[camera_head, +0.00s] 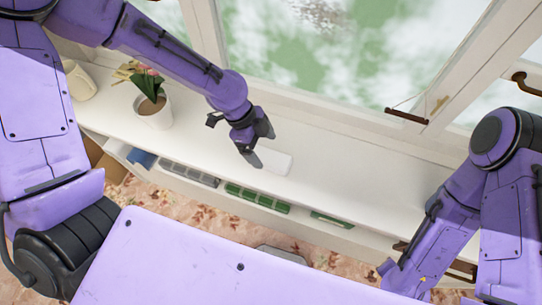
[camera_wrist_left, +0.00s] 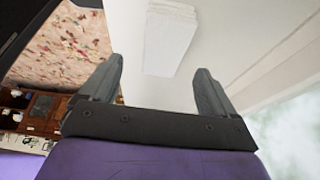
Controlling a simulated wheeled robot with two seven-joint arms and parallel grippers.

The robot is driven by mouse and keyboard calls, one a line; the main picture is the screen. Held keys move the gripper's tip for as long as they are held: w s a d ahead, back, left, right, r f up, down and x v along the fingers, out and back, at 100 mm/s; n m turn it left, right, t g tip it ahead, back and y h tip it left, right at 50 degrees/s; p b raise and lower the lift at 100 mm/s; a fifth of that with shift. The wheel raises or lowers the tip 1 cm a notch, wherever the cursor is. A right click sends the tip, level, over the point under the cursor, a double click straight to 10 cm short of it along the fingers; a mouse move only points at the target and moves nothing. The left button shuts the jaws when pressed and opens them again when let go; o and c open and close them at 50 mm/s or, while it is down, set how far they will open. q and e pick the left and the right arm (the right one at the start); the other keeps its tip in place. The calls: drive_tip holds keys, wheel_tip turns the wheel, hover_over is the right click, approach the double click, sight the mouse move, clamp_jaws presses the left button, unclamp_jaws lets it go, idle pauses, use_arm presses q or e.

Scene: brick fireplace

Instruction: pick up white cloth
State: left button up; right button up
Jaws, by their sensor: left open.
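The white cloth (camera_head: 272,160) lies folded flat on the white sill shelf below the window in the head view. In the left wrist view the cloth (camera_wrist_left: 170,38) is a pale, layered block beyond the fingertips. My left gripper (camera_head: 256,146) is over the shelf at the cloth's left side. Its two fingers are open with nothing between them, and they also show in the left wrist view (camera_wrist_left: 160,82). I cannot tell its exact height above the shelf. My right arm comes in at the right of the head view, but its gripper fingers do not show.
A white pot (camera_head: 153,108) with a pink-flowered plant stands left of my left gripper. A pale pitcher (camera_head: 78,80) is at the far left. The window (camera_head: 350,50) rises behind the white shelf (camera_head: 340,165). Books (camera_head: 257,199) sit below the shelf top. The shelf right of the cloth is clear.

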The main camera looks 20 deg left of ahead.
sight(269, 157)
use_arm(q)
drive_tip(key=x, duration=0.3)
drive_tip(key=p+x, duration=0.1)
drive_tip(key=x, duration=0.1)
drive_tip(key=shift+w+a+f, duration=0.2)
drive_tip(key=shift+w+f, duration=0.05)
drive_tip(key=shift+f, duration=0.05)
drive_tip(key=shift+d+f, duration=0.15)
drive_tip(key=shift+f, duration=0.2)
drive_tip(key=c, duration=1)
drive_tip(key=shift+c, duration=0.2)
